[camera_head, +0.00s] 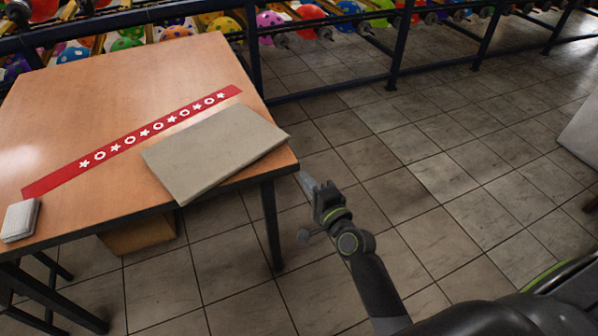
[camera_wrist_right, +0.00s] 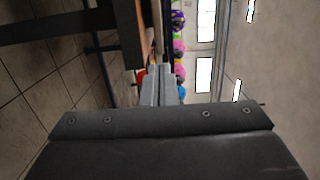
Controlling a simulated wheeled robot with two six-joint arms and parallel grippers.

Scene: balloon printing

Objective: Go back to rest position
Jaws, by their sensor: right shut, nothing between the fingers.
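My right gripper (camera_head: 306,184) is in the head view, beside the right front corner of the wooden table and over the tiled floor. Its fingers are shut with nothing between them, and they point up and left toward the table corner. The closed fingers also show in the right wrist view (camera_wrist_right: 157,84). My left gripper is in neither view.
The wooden table (camera_head: 150,75) carries a red strip (camera_head: 130,143) with white stars and rings, a grey-beige flat panel (camera_head: 215,150) and a small white block (camera_head: 20,220). A cardboard box (camera_head: 140,235) is under the table. Racks of colourful balloons line the back. Tiled floor (camera_head: 440,180) is open at right.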

